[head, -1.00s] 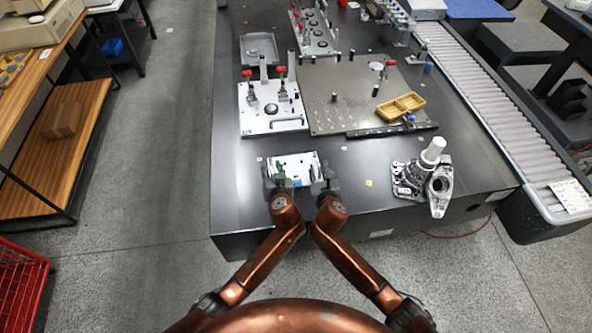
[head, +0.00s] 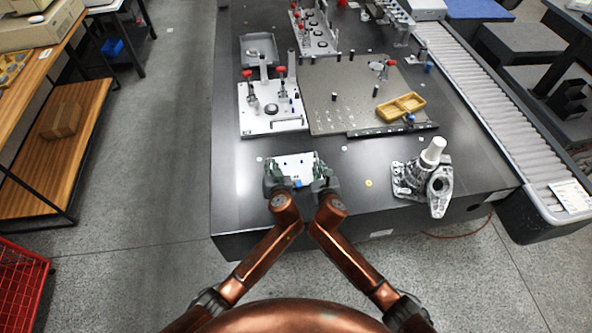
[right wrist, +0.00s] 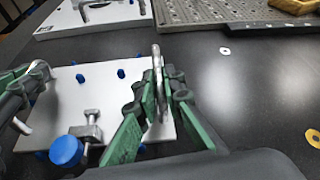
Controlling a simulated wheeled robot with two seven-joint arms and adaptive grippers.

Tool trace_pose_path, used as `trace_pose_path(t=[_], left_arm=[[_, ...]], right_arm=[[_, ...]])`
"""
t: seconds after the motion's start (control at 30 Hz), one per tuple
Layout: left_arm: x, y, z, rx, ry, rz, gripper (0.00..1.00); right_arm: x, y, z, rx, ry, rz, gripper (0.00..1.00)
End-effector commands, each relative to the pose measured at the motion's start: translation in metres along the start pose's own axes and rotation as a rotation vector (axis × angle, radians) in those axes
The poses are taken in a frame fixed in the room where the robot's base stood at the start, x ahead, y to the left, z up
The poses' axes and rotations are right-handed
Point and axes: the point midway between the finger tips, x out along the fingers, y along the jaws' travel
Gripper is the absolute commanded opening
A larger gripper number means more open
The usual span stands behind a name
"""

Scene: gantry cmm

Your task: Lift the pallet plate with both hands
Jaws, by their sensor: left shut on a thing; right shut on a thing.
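The pallet plate (head: 294,162) is a small white plate with blue pegs, near the front edge of the dark table. In the right wrist view, the plate (right wrist: 98,92) has an upright metal handle on its right side and a blue-knobbed clamp at its near side. My right gripper (head: 320,172) is shut on that handle, its green fingers (right wrist: 157,103) on either side of it. My left gripper (head: 271,172) is shut at the plate's left side; its fingers (right wrist: 22,92) are at the metal handle there. The plate looks level; I cannot tell whether it touches the table.
A white fixture plate (head: 272,119) with red-knobbed clamps and a grey perforated plate (head: 350,92) lie beyond. A yellow tray (head: 401,107) sits on the grey plate. A metal casting (head: 438,190) stands to the right. Flat washers (head: 368,183) lie on otherwise free table (head: 235,180).

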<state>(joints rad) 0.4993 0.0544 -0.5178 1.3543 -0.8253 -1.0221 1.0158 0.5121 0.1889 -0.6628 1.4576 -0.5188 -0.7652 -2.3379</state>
Motion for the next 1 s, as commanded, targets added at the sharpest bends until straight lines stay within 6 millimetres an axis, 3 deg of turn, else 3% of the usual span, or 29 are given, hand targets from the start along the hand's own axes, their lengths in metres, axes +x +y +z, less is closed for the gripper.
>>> trace_pose_path(t=[1.0], left_arm=[[-0.0018, -0.0005, -0.006, -0.001, 0.006, 0.001, 0.0]], right_arm=[[-0.0021, -0.0002, 0.0064, -0.004, -0.007, 0.001, 0.0]])
